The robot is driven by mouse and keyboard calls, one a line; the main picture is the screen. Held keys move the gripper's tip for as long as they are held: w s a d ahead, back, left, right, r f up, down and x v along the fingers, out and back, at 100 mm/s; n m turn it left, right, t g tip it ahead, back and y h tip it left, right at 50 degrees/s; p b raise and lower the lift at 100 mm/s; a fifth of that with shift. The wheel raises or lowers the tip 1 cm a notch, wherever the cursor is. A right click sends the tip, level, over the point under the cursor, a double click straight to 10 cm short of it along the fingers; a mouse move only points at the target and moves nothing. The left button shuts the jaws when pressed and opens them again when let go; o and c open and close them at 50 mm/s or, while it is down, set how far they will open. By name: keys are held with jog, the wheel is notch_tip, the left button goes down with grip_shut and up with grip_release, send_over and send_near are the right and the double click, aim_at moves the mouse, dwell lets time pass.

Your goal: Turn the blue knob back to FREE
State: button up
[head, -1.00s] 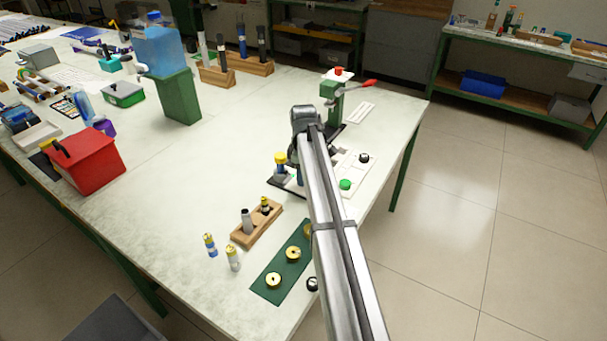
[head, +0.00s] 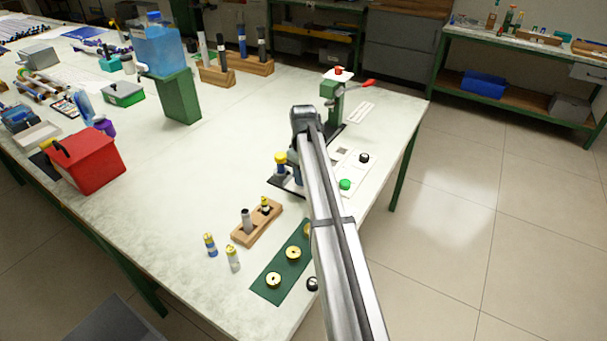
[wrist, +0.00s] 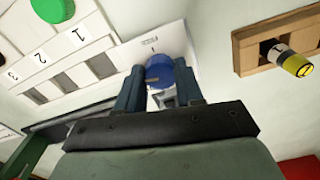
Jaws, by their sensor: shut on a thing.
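The blue knob (wrist: 159,72) shows in the wrist view between the two fingers of my gripper (wrist: 160,88), which is shut on it. In the head view my arm hides the knob and my fingertips. Which setting the knob points to cannot be told.
A green button (wrist: 53,8) and a white panel with numbered slots (wrist: 85,62) lie beside the knob; the green button (head: 345,184) also shows in the head view. A wooden rack (head: 257,224) and a green mat (head: 268,287) lie nearer the front. A green press (head: 335,100) stands behind.

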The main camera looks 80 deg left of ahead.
jog(key=m, duration=0.4)
jog(key=shift+m, duration=0.3)
jog(key=m, duration=0.3)
jog(key=shift+s+m, duration=0.1)
jog(key=shift+m, duration=0.2)
jog(key=m, duration=0.3)
jog(key=shift+m, duration=0.3)
jog(key=shift+s+m, duration=0.1)
jog(key=shift+m, duration=1.7)
jog(key=o, duration=1)
jog(key=shift+o, duration=0.2)
notch_tip(320, 180, up, 14)
